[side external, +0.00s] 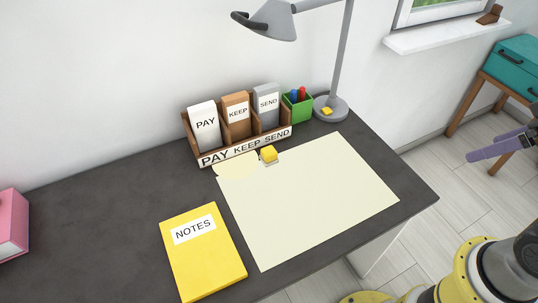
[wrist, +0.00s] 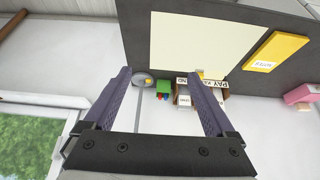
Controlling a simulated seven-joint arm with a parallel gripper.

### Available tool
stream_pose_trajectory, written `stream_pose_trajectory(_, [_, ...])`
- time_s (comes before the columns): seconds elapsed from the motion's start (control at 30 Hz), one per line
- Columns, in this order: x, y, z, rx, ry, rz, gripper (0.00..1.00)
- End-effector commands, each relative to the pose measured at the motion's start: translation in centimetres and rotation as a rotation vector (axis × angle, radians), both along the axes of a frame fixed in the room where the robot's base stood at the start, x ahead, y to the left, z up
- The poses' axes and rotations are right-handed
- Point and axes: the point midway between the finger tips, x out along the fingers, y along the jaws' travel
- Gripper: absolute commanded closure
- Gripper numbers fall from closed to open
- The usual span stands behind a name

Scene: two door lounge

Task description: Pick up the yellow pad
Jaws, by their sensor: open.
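The yellow pad (side external: 213,266) lies flat on the dark desk at the front left, with a white label reading "NOTES". In the wrist view, which looks upside down, the yellow pad (wrist: 283,46) is at the upper right. My gripper (side external: 490,150) is at the right edge of the side view, off the desk's right end and far from the pad. In the wrist view my gripper (wrist: 160,78) has two purple fingers spread wide, with nothing held between them.
A cream sheet (side external: 305,205) covers the desk right of the pad. A small yellow block (side external: 268,155) sits at its back edge. Behind are a wooden sorter (side external: 243,150), a green pen cup (side external: 297,108) and a grey lamp (side external: 331,107). A pink box (side external: 10,225) stands far left.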

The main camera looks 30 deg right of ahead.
Motion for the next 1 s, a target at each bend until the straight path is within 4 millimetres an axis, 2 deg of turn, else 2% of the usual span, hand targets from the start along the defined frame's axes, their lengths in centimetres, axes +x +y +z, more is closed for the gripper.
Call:
stream_pose_trajectory(0.17, [2.3, 0.4, 1.2, -0.027, 0.026, 0.073, 0.10])
stream_pose_trajectory(0.27, [5.2, 1.0, 2.2, -0.060, 0.056, 0.164, 0.10])
stream_pose_trajectory(0.4, [10.1, 2.3, 3.2, -0.112, 0.099, 0.318, 0.10])
stream_pose_trajectory(0.57, [15.9, 4.3, 3.0, -0.170, 0.145, 0.495, 0.10])
stream_pose_trajectory(0.77, [23.0, 7.6, 0.8, -0.232, 0.199, 0.717, 0.10])
stream_pose_trajectory(0.87, [26.4, 9.5, -1.1, -0.262, 0.223, 0.831, 0.10])
stream_pose_trajectory(1.0, [30.5, 12.5, -4.8, -0.300, 0.256, 0.991, 0.10])
